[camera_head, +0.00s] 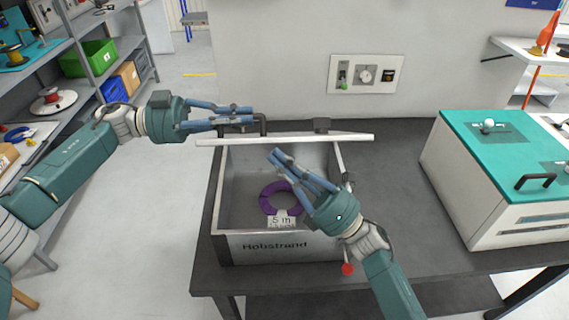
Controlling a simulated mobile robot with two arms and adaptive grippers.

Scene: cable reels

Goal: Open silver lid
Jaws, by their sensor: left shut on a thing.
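The silver box (285,245), marked "Hobstrand", stands on the dark table. Its lid (300,139) is raised at the back and shows nearly edge-on as a pale strip. My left gripper (252,115) is shut on the black lid handle (263,123) at the lid's upper side. My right gripper (280,160) is over the open box, its fingers pointing up and left below the lid's edge. I cannot tell whether its fingers are apart or together. Inside the box lies a purple cable coil (267,197) with a "5 m" label (281,220), partly hidden by the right gripper.
A white cabinet with a teal top (465,135) stands to the right on the table. A wall panel (365,74) with switches is behind. A shelf with a green bin (88,58) and reels is at the left. The table between box and cabinet is clear.

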